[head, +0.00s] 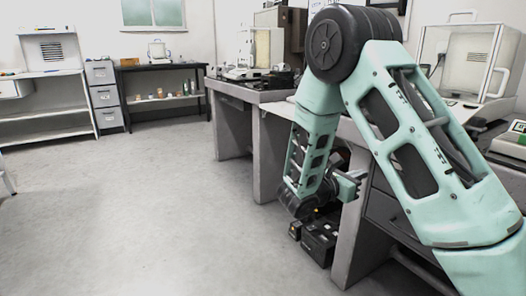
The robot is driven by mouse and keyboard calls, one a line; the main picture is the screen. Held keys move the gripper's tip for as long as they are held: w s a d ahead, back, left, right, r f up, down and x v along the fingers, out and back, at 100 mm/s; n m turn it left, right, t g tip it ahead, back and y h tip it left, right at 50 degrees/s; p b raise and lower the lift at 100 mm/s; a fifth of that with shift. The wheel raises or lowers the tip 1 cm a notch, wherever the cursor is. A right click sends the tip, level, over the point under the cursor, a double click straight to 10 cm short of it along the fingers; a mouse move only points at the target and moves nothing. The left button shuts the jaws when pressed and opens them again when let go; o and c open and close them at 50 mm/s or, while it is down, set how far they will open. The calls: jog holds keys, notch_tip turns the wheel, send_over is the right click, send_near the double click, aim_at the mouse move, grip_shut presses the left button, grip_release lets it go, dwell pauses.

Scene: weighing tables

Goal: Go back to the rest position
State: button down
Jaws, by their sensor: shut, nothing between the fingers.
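My arm fills the right half of the head view, bent at a high elbow, with its forearm hanging down in front of the table side. My gripper (352,184) is at the low end of the forearm, beside the table's grey support panel. It is small and partly hidden by my own wrist and arm. It is shut and holds nothing that I can see.
Weighing tables (226,86) run along the right, bearing a balance enclosure (262,48) and a clear-sided cabinet (465,58). A dark shelf table (163,68) and a grey drawer unit (104,92) stand at the back. The grey floor (140,200) is open at left and centre.

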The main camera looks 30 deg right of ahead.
jog(key=s+a+m+y, duration=0.4)
jog(key=s+a+y, duration=0.3)
jog(key=a, duration=0.6)
jog(key=s+a+m+g+y, duration=0.1)
jog(key=s+a+m+y, duration=0.2)
jog(key=s+a+y, duration=0.55)
jog(key=s+a+m+y, duration=0.35)
jog(key=s+a, duration=0.45)
jog(key=a, duration=0.8)
notch_tip(320, 180, up, 33)
jog(key=p, duration=3.4)
jog(key=shift+r+m, duration=0.2)
jog(key=shift+m, duration=0.15)
jog(key=shift+w, duration=0.1)
